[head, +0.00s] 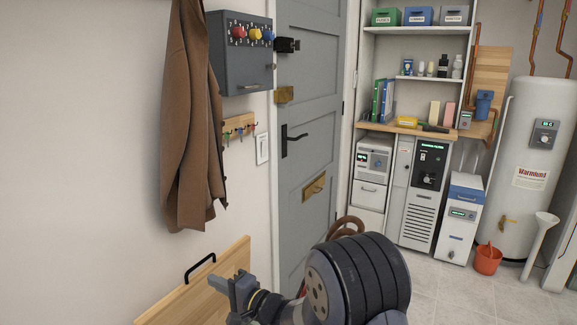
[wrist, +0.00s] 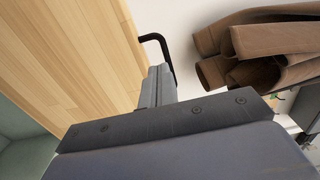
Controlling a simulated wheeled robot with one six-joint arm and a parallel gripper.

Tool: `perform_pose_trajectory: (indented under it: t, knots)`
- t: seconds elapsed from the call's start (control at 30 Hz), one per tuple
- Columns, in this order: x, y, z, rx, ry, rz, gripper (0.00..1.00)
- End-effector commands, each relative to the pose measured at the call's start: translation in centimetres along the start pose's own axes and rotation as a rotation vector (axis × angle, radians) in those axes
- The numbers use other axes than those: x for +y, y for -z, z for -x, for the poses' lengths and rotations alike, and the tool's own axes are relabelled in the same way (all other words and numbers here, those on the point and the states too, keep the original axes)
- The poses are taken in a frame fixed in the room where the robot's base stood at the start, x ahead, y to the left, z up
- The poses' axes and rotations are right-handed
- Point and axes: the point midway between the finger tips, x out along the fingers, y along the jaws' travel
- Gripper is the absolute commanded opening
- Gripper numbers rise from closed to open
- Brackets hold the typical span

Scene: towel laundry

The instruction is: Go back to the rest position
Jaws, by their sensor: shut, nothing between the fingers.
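My gripper (head: 236,285) shows at the bottom of the head view, in front of a wooden panel (head: 185,296) with a black handle (head: 200,267). Its fingers are shut with nothing between them. In the wrist view, the closed fingers of my gripper (wrist: 158,86) point toward the black handle (wrist: 157,41) on the pale wood (wrist: 75,55). I cannot tell whether the fingertips touch the handle. A brown coat (wrist: 265,45) hangs to the right of the fingers in the wrist view.
The brown coat (head: 190,120) hangs on the left wall. Shelves (head: 415,30), a white boiler (head: 535,150) and an orange bucket (head: 488,260) stand at right. Tiled floor (head: 475,295) shows clear in front of them.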

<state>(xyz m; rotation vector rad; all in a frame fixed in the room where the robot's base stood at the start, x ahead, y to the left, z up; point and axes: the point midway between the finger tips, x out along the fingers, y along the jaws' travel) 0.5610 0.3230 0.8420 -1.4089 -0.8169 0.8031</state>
Motion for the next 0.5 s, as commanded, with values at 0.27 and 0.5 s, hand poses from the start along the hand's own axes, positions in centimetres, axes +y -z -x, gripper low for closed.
perform_pose_trajectory:
  t: [0.27,0.5]
  knots:
    - [1.5,0.1,2.6,0.003,0.066,-0.001,0.0]
    - [2.4,0.1,4.7,0.003,0.122,0.0,0.0]
